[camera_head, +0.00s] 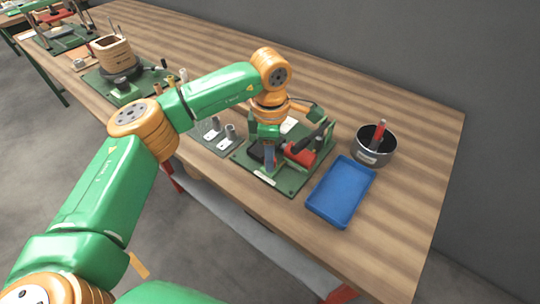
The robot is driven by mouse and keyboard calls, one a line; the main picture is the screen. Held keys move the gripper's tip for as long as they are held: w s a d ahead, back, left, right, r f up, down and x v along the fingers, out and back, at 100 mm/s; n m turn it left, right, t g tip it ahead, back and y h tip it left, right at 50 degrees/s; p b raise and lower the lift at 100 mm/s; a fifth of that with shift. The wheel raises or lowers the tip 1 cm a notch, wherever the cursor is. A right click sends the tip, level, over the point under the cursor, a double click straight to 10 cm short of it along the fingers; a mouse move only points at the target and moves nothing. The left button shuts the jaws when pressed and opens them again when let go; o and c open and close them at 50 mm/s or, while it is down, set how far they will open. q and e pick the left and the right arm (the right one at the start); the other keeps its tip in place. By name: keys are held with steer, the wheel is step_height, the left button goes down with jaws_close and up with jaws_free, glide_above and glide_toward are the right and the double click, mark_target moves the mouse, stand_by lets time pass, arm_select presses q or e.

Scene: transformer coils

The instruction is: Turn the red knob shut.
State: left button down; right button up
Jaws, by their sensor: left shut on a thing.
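A red part (299,155), which I take to be the red knob, shows on a green base plate (283,187) near the front edge of the bench. A black handle-like piece lies across it. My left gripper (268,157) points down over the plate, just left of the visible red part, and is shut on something. It looks to be the red knob, but the jaws are small and partly hide the contact. My right gripper is not in view.
A blue tray (341,191) lies right of the plate. Behind it stands a metal pot (374,149) with a red-handled tool. Grey fixtures (218,138) stand left of the plate, and a wooden coil form (113,55) farther left. The bench's right end is clear.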

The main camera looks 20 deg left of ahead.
arm_select(q)
steer(key=m, duration=0.6)
steer(key=shift+m, duration=0.4)
stand_by(0.4)
steer(key=c, duration=0.5)
jaws_free()
steer(key=shift+c, duration=0.2)
step_height(320, 180, up, 7)
steer(key=shift+r+b, duration=0.1)
steer(key=shift+b, duration=0.3)
